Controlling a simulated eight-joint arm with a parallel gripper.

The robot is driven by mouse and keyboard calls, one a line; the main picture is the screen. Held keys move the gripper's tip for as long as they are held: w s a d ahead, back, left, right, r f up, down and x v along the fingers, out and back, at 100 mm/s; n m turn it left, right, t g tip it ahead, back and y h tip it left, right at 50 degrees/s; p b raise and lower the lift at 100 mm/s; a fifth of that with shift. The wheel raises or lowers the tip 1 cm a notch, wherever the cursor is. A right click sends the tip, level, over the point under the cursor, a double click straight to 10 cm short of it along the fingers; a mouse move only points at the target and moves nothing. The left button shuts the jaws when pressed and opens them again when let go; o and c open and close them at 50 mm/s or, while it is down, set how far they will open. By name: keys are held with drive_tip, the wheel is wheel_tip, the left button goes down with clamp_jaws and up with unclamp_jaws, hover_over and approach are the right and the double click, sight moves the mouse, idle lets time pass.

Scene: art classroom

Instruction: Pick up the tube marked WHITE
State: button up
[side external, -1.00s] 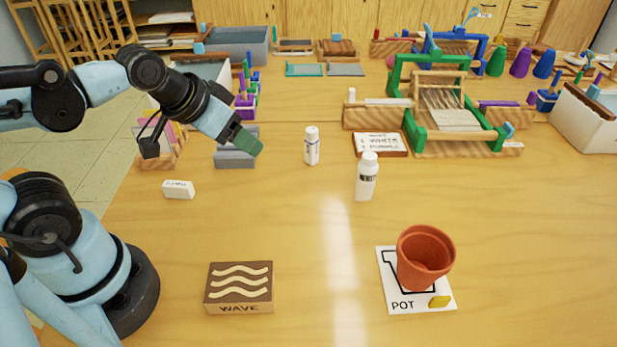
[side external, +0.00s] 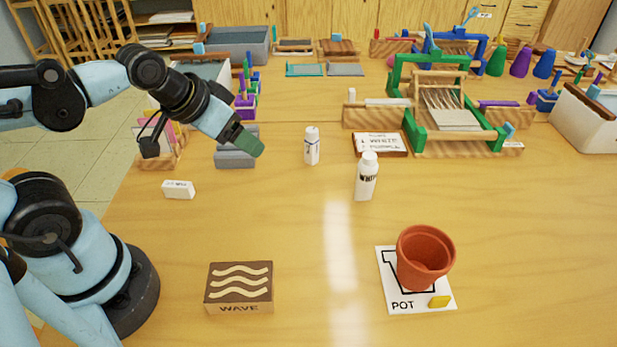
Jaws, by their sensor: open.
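A white tube (side external: 366,180) stands upright on the table, right of centre; the dark lettering on it appears to read WHITE. A second, smaller white tube (side external: 311,148) stands upright behind it and to the left; its marking is too small to read. My gripper (side external: 250,145) is open and empty, raised over the table to the left of both tubes and apart from them. Its green fingertips point down and to the right. The gap between the fingers is hard to see from this side.
A terracotta pot (side external: 424,257) stands on a card marked POT (side external: 403,305) at front right. A WAVE block (side external: 239,288) lies at front left. The table between gripper and tubes is clear.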

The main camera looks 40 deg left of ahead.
drive_tip(key=shift+w, duration=0.1)
drive_tip(key=n+t+h, duration=0.3)
drive_tip(key=n+h, duration=0.6)
drive_tip(key=n, duration=1.9)
approach(366, 157)
drive_tip(key=x, duration=0.7)
drive_tip(key=shift+a+x, duration=0.25)
drive_tip(key=shift+x, duration=2.7)
drive_tip(key=shift+w+f, duration=0.1)
drive_tip(key=c, duration=1.1)
drive_tip(key=shift+c, duration=0.2)
